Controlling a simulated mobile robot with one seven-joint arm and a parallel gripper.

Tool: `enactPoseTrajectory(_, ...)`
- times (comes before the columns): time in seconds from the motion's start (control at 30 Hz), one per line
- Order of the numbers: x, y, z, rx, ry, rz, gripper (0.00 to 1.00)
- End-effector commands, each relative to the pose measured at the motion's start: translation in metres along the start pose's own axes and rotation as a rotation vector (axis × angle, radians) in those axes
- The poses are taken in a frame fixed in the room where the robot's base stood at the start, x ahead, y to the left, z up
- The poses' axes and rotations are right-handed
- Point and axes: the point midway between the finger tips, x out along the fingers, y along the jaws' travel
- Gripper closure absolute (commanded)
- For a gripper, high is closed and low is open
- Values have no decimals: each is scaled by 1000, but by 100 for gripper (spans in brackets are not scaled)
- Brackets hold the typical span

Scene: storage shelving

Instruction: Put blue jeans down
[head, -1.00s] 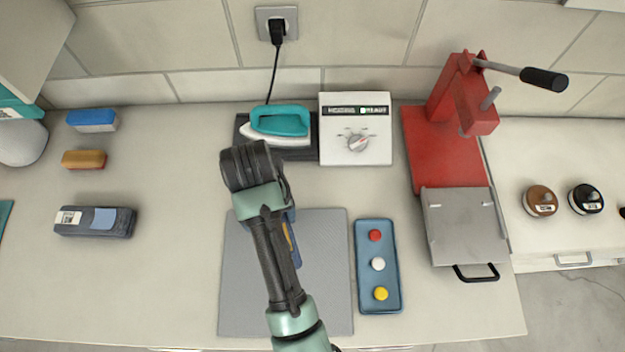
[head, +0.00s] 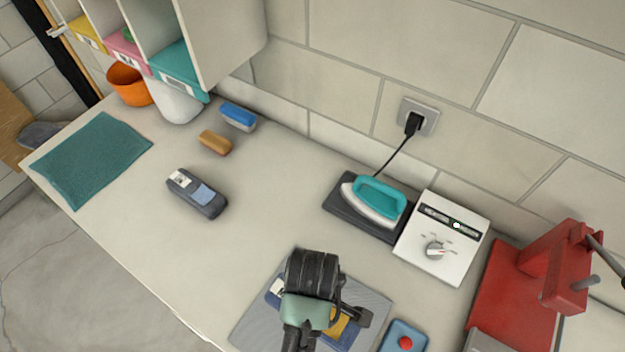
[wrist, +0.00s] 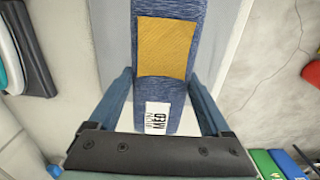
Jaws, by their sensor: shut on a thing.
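The blue jeans (head: 343,338) are a folded dark-blue denim bundle with a yellow patch, partly hidden under my arm in the head view. In the wrist view the jeans (wrist: 172,93) show the yellow patch and a white label reading MED. My gripper (wrist: 160,76) is shut on the jeans, with one finger along each side. In the head view my gripper is over the grey mat (head: 375,301). Whether the jeans touch the mat cannot be told.
A second folded dark item with a light-blue patch (head: 197,193) lies left on the counter. A teal iron (head: 378,199), white control box (head: 441,238), blue tray (head: 404,338) and red press (head: 530,280) stand to the right. A teal cloth (head: 93,160) lies far left.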

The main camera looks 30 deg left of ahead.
Motion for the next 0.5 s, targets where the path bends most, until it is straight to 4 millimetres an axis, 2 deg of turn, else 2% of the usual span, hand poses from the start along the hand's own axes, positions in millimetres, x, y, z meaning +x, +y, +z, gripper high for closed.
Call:
enactPoseTrajectory(0.2,38,-2,0,-5,-1,-4,100)
enactPoseTrajectory(0.37,53,-1,0,-4,0,-2,100)
enactPoseTrajectory(0.5,72,-1,0,-3,-1,-4,100)
